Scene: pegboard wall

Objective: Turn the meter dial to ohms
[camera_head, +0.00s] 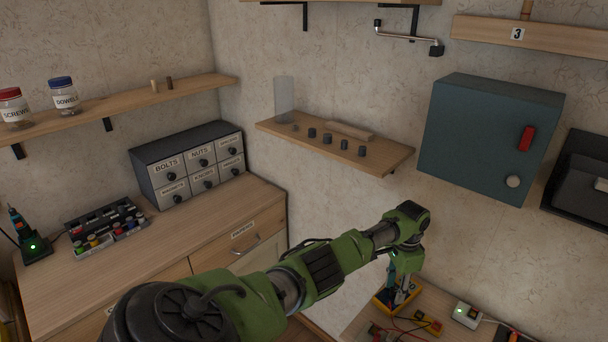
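The meter (381,304), a small yellow-edged device, lies on the wooden bench at the lower middle right. My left arm comes in from the lower left, and its wrist bends down over the meter. My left gripper (401,294) points down at the meter and covers much of its face. Its fingertips are small and partly lost against the meter, so I cannot tell whether they are open, shut or touching the dial. The dial and its setting are hidden. My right gripper is not in view.
Red and dark leads and a yellow item (428,323) lie right of the meter. A white box with a green light (466,315) stands farther right. A teal wall cabinet (487,135) and a wooden shelf with small pegs (385,161) are above.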

